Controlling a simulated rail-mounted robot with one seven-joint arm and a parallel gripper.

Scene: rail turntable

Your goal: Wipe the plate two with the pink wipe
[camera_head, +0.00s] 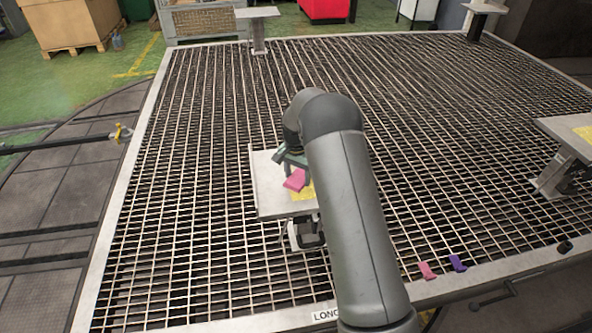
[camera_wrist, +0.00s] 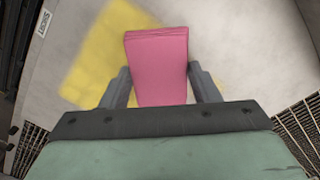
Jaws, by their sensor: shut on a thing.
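My gripper (camera_wrist: 158,92) is shut on a pink wipe (camera_wrist: 157,58), with one finger on each side of it. In the head view the pink wipe (camera_head: 295,180) shows beside my arm, over a pale plate (camera_head: 268,203) on a stand. The plate has a yellow patch (camera_wrist: 95,55), partly covered by the wipe and gripper in the wrist view. I cannot tell whether the wipe touches the plate. A number on the plate is not readable. My arm hides the plate's right part in the head view.
Other plates on stands are at the right (camera_head: 575,135), back left (camera_head: 257,12) and back right (camera_head: 484,6). The right one has a yellow patch. A pink piece (camera_head: 427,270) and a purple piece (camera_head: 457,263) lie near the front edge of the grating (camera_head: 200,150).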

